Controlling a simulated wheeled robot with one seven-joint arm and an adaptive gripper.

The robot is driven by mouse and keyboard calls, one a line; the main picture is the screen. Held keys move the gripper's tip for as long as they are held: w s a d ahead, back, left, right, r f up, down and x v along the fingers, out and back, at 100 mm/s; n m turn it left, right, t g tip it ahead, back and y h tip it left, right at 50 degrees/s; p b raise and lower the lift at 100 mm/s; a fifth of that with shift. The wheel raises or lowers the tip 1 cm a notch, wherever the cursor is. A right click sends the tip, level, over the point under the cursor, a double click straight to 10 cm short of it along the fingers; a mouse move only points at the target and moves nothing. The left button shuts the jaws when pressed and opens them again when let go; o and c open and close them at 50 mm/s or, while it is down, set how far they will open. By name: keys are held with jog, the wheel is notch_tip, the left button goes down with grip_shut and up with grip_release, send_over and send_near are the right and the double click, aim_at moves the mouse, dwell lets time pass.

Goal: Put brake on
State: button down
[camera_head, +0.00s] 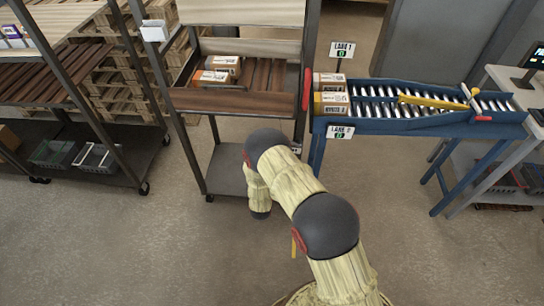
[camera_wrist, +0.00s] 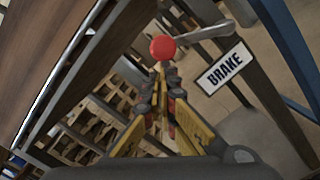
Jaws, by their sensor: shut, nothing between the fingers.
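The brake lever shows in the wrist view as a red ball knob (camera_wrist: 163,47) on a grey arm (camera_wrist: 208,33) that runs to the right. A white "BRAKE" plate (camera_wrist: 223,68) is fixed to a dark post just right of it. My gripper (camera_wrist: 162,76) is shut and empty, with its yellow and dark fingers together. Its tips appear just below the red knob in the picture; I cannot tell whether they touch it. In the head view my arm hides the brake lever, and my gripper's fingers cannot be made out.
A wheeled cart (camera_head: 230,103) holds orange and white boxes (camera_head: 212,78). To its right, a blue roller conveyor (camera_head: 420,128) carries boxes (camera_head: 331,103) and a yellow bar (camera_head: 433,102). A dark shelf rack stands at left. The floor (camera_head: 120,240) in front is clear.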

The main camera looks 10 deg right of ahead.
jog(key=s+d+r+m+g+p, duration=0.1)
jog(key=s+d+r+m+p, duration=0.1)
jog(key=d+r+m+p, duration=0.2)
jog(key=shift+s+d+r+m, duration=0.2)
jog(key=shift+d+r+m, duration=1.55)
jog(key=shift+r+m, duration=1.1)
jog(key=shift+f+m, duration=0.35)
